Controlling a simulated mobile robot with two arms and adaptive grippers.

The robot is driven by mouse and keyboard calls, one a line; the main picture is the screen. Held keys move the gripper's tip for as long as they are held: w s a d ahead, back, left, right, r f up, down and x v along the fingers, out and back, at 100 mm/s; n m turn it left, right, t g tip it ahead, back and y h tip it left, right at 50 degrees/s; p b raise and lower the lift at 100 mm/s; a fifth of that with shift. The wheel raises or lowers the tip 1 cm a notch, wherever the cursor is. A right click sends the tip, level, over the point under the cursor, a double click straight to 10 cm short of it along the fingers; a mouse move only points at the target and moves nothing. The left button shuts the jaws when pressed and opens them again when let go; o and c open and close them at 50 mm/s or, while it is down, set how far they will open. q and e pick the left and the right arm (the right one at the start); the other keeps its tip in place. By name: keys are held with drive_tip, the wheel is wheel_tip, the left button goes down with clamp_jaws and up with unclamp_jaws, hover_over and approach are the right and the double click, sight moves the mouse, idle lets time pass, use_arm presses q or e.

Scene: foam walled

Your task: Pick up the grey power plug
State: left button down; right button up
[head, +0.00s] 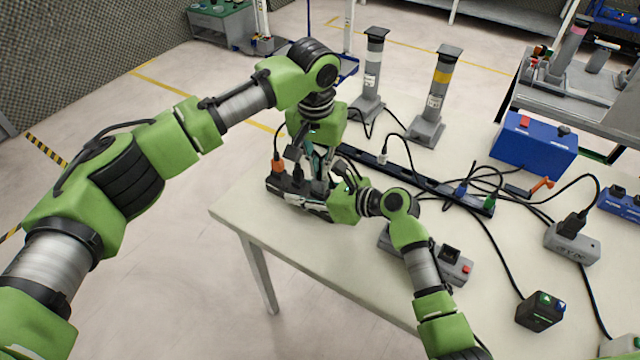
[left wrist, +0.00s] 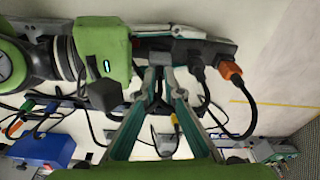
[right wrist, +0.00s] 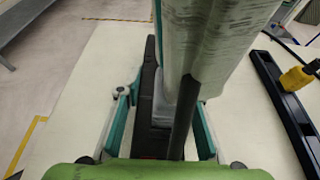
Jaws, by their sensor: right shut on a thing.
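The grey power plug (left wrist: 160,58) sits on the dark power strip (left wrist: 218,48) in the left wrist view, beside black plugs. My left gripper (head: 318,172) points down over the strip from above. Its fingertips (left wrist: 160,77) are close together at the grey plug, and I cannot tell whether they touch it. My right gripper (head: 335,205) is low at the table's left end, shut on the strip. In the right wrist view its fingers (right wrist: 162,125) lie on both sides of the strip (right wrist: 150,135). A pale arm part hides much of that view.
An orange plug (head: 278,166) stands at the strip's left end. A long black strip (head: 430,182) lies behind. Two grey posts (head: 372,75) (head: 438,95), a blue box (head: 533,143), a grey box with a red button (head: 452,266) and loose cables occupy the table (head: 300,245). Its front left is clear.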

use_arm(q)
drive_tip(key=shift+r, duration=0.1)
wheel_tip(320, 180, up, 10)
drive_tip(key=shift+f, duration=0.1)
idle(0.4)
use_arm(e)
drive_tip(key=o, duration=1.4)
drive_tip(key=shift+c, duration=0.2)
drive_tip(key=shift+d, duration=0.1)
